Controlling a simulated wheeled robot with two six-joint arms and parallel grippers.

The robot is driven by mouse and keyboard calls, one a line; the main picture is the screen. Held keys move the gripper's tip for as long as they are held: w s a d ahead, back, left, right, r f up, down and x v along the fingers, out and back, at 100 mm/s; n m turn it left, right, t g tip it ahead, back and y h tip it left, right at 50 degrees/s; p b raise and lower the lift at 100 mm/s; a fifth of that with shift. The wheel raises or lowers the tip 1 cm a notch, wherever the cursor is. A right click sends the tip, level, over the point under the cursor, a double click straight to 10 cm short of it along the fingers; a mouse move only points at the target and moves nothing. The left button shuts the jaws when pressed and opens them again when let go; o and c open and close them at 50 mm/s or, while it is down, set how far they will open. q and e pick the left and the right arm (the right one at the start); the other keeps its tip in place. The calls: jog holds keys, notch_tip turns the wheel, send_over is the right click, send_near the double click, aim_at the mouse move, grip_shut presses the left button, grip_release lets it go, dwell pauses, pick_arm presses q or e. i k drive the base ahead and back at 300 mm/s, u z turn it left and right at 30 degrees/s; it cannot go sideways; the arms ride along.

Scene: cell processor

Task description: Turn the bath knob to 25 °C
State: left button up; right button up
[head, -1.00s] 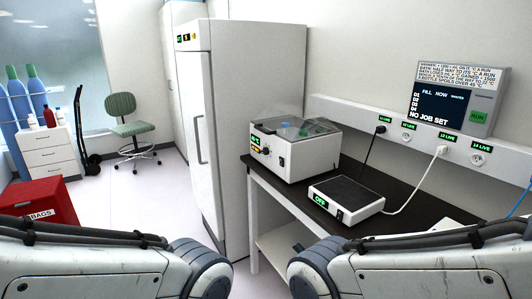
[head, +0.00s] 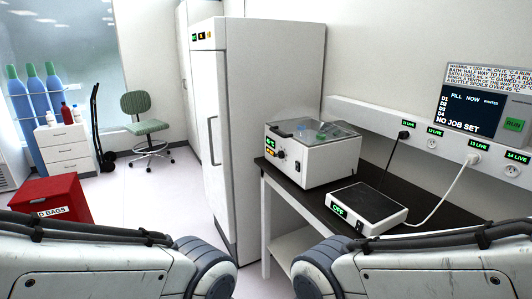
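The bath (head: 312,160) is a white box with a clear lid, standing at the left end of the black bench. Blue and green items show through its lid. On its front face are a small green-lit display (head: 269,142) and a dark knob (head: 281,154) below it. The display's digits are too small to read surely, and the knob's setting cannot be read. My two arms come in from the bottom left and bottom right, apart from the bath. Neither gripper is in view.
A flat device reading OFF (head: 366,207) sits on the black bench (head: 416,224), right of the bath. A tall white cabinet (head: 265,110) stands left of the bench. A wall screen (head: 475,110) reads NO JOB SET. A red bin (head: 55,195) and green chair (head: 147,127) stand left; the floor between is clear.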

aim_at(280, 155)
jog(key=u, duration=0.5)
jog(key=i, duration=1.15)
jog(key=u, duration=0.25)
